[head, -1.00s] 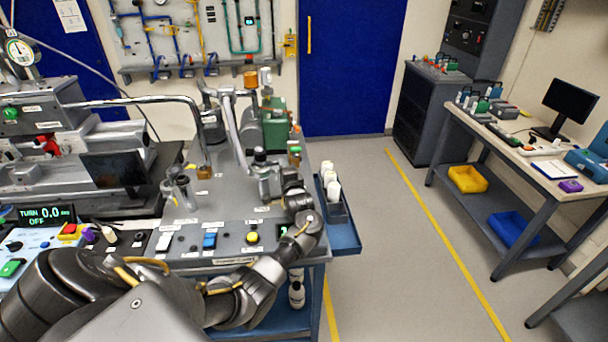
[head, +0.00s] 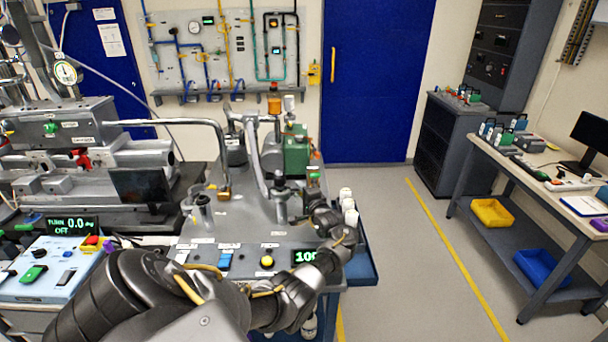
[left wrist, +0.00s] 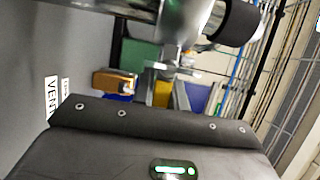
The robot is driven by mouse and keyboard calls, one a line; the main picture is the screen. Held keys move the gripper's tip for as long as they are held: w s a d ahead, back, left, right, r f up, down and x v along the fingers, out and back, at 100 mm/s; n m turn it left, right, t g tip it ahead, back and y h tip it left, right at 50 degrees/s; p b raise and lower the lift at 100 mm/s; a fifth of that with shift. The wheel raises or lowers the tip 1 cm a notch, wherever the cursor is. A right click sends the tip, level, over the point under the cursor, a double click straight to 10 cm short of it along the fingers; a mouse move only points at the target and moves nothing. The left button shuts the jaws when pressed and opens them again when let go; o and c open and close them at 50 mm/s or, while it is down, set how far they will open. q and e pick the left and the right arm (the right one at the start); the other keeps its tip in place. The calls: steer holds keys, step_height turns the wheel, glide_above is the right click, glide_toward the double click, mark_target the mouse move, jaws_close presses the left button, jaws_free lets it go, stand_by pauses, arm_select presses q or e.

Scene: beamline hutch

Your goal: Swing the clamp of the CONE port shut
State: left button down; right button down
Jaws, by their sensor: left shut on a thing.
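My left arm comes in from the lower left of the head view. Its gripper (head: 308,212) is at the right front of the grey bench top, against a metal port fitting (head: 281,205) with a black knob on top. In the left wrist view the gripper (left wrist: 166,92) is shut on a small metal part, which looks like the clamp, just below the metal fitting (left wrist: 180,38) and its black knob (left wrist: 234,20). The dark gripper body hides much of the clamp. I cannot read a CONE label in either view. My right gripper is out of view.
A curved metal pipe (head: 255,160) and a green unit (head: 297,152) stand behind the fitting. Switches and a yellow button (head: 267,262) line the front panel. White bottles (head: 348,205) stand in a blue side tray (head: 362,262). The floor to the right is clear.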

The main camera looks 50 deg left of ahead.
arm_select(q)
steer(key=shift+a+r, duration=0.2)
steer(key=shift+r, duration=0.25)
steer(key=c, duration=1.8)
jaws_free()
steer(key=shift+c, duration=0.2)
steer(key=o, duration=0.4)
steer(key=shift+a+f, duration=0.15)
steer(key=shift+f, duration=0.2)
steer(key=shift+o, duration=0.2)
steer(key=shift+d, duration=0.2)
steer(key=b+v, duration=0.1)
steer(key=v, duration=0.9)
steer(key=shift+d, duration=0.3)
steer(key=shift+s, duration=0.1)
steer(key=shift+c, duration=0.3)
